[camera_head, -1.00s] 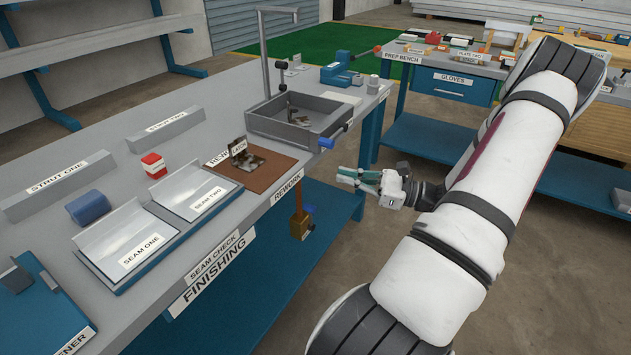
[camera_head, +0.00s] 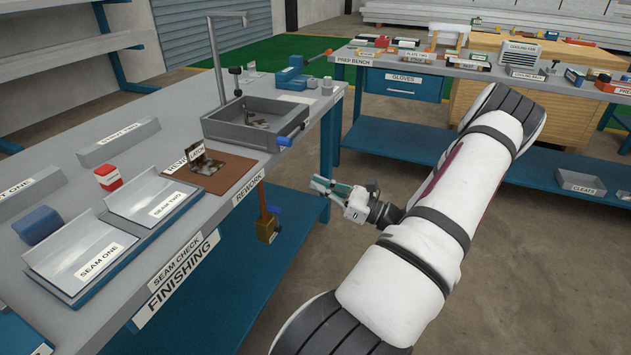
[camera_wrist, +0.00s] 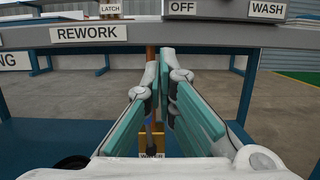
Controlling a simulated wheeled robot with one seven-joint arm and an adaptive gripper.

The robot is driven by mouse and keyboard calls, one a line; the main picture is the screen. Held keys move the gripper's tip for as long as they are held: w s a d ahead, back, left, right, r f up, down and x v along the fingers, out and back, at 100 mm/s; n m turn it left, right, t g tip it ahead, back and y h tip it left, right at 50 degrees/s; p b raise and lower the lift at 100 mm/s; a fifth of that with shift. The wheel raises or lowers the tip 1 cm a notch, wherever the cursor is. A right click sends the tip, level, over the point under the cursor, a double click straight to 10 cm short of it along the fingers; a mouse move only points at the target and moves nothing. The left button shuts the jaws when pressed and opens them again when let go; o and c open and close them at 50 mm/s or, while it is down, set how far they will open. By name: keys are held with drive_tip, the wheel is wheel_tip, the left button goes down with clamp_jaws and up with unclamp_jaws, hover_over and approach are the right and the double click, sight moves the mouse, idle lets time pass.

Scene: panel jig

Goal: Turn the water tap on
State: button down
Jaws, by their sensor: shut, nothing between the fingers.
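A wash basin (camera_head: 255,122) with a tall grey spout (camera_head: 217,60) stands on the finishing bench. A blue handle (camera_head: 284,141) sticks out at its front right corner. Below the bench edge a brass-coloured fitting (camera_head: 267,228) hangs on a brown pipe, with a blue part near its top. In the wrist view the brass body (camera_wrist: 152,142) is partly hidden behind my fingers, above a small label that seems to read WATER. My gripper (camera_head: 318,186) is shut and empty, in front of the bench, apart from the fitting. In the wrist view my gripper (camera_wrist: 167,52) points at the bench edge.
A brown mat (camera_head: 213,172) with a latch part lies left of the basin. The prep bench (camera_head: 400,135) stands at the back right. Open floor lies between the benches.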

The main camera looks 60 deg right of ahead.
sight(292, 134)
drive_tip(key=b+x, duration=0.1)
drive_tip(key=x, duration=0.7)
drive_tip(key=shift+w+a+b, duration=0.1)
drive_tip(key=shift+w+b, duration=0.05)
drive_tip(key=shift+b, duration=0.2)
drive_tip(key=r, duration=0.2)
drive_tip(key=shift+s+r, duration=0.2)
drive_tip(key=shift+r, duration=0.75)
drive_tip(key=shift+r, duration=0.15)
drive_tip(key=shift+a+r+m+p, duration=0.1)
drive_tip(key=shift+r+m+p, duration=0.15)
drive_tip(key=shift+p, duration=0.4)
